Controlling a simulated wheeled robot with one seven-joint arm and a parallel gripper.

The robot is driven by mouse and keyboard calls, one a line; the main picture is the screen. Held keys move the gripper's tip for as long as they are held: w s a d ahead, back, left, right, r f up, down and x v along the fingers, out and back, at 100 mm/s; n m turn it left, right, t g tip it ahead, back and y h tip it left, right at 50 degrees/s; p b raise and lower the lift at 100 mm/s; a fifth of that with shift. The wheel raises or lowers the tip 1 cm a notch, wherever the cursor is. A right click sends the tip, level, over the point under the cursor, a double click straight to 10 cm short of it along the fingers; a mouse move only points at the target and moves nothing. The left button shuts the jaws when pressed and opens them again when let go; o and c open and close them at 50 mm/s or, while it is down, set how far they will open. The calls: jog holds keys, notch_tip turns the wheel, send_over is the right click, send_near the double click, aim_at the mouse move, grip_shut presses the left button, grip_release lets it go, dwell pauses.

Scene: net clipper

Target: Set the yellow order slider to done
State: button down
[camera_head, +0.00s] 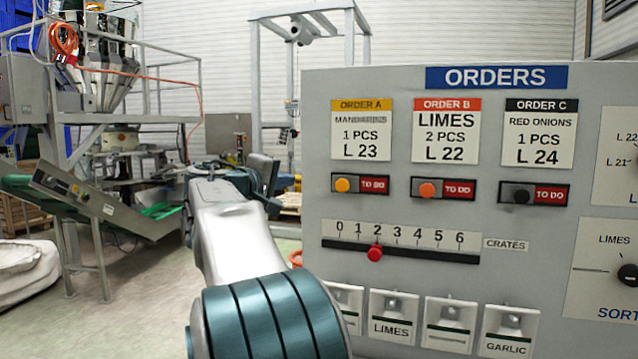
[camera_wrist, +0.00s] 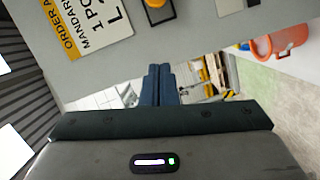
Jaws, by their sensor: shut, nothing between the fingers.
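The yellow order slider (camera_head: 343,185) sits under the ORDER A card (camera_head: 361,132) on the grey panel. Its yellow knob is at the left end of its slot, and a red TO DO label (camera_head: 373,185) shows to its right. In the wrist view the yellow knob (camera_wrist: 154,3) is partly cut off at the top edge, right of the tilted ORDER A card (camera_wrist: 90,22). My gripper (camera_wrist: 158,70) is shut and empty, its dark fingers apart from the knob. In the head view my arm is left of the panel, and the fingertips cannot be made out.
Orange (camera_head: 427,190) and black (camera_head: 521,196) order sliders sit to the right, both showing TO DO. Below is a crates slider with a red knob (camera_head: 375,253) near 2. An orange container (camera_wrist: 280,42) shows beyond the panel edge. A conveyor machine (camera_head: 100,200) stands at far left.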

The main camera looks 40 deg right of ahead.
jog(key=shift+r, duration=0.1)
jog(key=p, duration=0.4)
send_near(336, 180)
jog(key=x, duration=0.4)
jog(key=shift+w+d+r, duration=0.1)
jog(key=shift+w, duration=0.25)
jog(key=shift+s+d, duration=0.25)
jog(key=shift+s+f+b, duration=0.1)
jog(key=shift+f+b, duration=0.2)
